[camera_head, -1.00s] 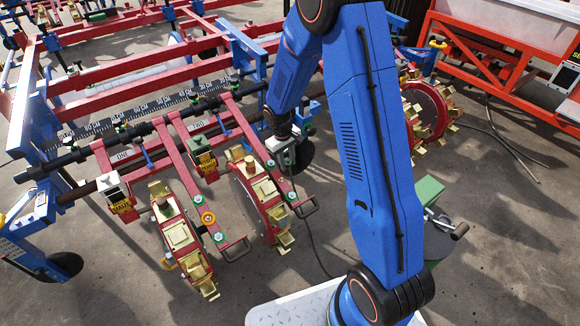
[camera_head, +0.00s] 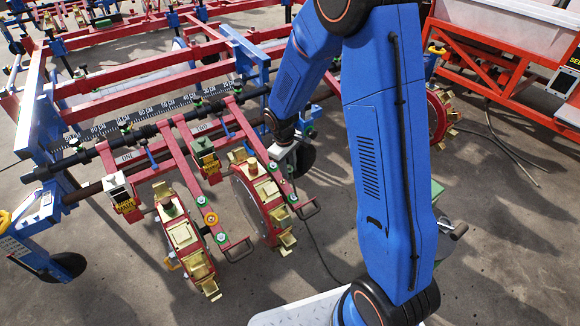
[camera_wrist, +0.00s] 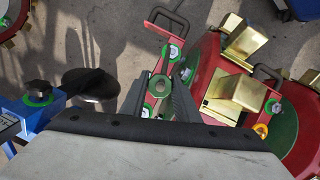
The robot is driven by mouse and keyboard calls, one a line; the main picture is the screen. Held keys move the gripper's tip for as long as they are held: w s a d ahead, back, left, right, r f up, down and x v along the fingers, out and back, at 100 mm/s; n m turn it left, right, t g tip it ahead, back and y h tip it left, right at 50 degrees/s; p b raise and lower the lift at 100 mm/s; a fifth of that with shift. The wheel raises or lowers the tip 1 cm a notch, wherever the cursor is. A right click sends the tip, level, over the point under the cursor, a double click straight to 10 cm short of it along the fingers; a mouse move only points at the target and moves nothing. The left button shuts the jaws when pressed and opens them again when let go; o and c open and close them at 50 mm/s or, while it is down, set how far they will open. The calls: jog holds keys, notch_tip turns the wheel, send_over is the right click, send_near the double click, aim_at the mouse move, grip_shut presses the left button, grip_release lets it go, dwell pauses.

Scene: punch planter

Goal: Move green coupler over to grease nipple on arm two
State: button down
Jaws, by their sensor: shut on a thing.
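My gripper (camera_wrist: 160,82) is shut on the green coupler (camera_wrist: 160,87), which shows as a green ring with a dark centre between the fingers in the wrist view. The gripper and coupler are over the red bar of arm two (camera_head: 257,137), the bar near the "TWO" label. Green fittings (camera_wrist: 173,51) show on this bar, towards its looped handle (camera_wrist: 167,20). In the head view the gripper (camera_head: 283,155) is beside this bar, small and partly hidden. I cannot pick out a grease nipple under the coupler or tell whether they touch.
Arm one (camera_head: 185,165) carries an orange ring (camera_head: 211,218) beside its green fittings. Red punch wheels (camera_head: 257,205) with brass blocks stand close by. A black disc (camera_wrist: 91,84) and a blue bracket (camera_wrist: 35,117) are left in the wrist view. Open concrete lies in front.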

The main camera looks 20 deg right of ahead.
jog(key=shift+w+a+f, duration=0.1)
jog(key=shift+w+f, duration=0.15)
jog(key=shift+f, duration=0.45)
jog(key=shift+w+a+f, duration=0.1)
jog(key=shift+w+f, duration=0.2)
jog(key=shift+f, duration=0.45)
jog(key=shift+w+a+f, duration=0.1)
jog(key=shift+w+f, duration=0.15)
jog(key=shift+f, duration=0.45)
jog(key=shift+w+a+f, duration=0.1)
jog(key=shift+w+f, duration=0.15)
jog(key=shift+f, duration=0.4)
jog(key=shift+w+a+f, duration=0.1)
jog(key=shift+w+f, duration=0.15)
jog(key=shift+f, duration=0.4)
jog(key=c, duration=1.3)
grip_release()
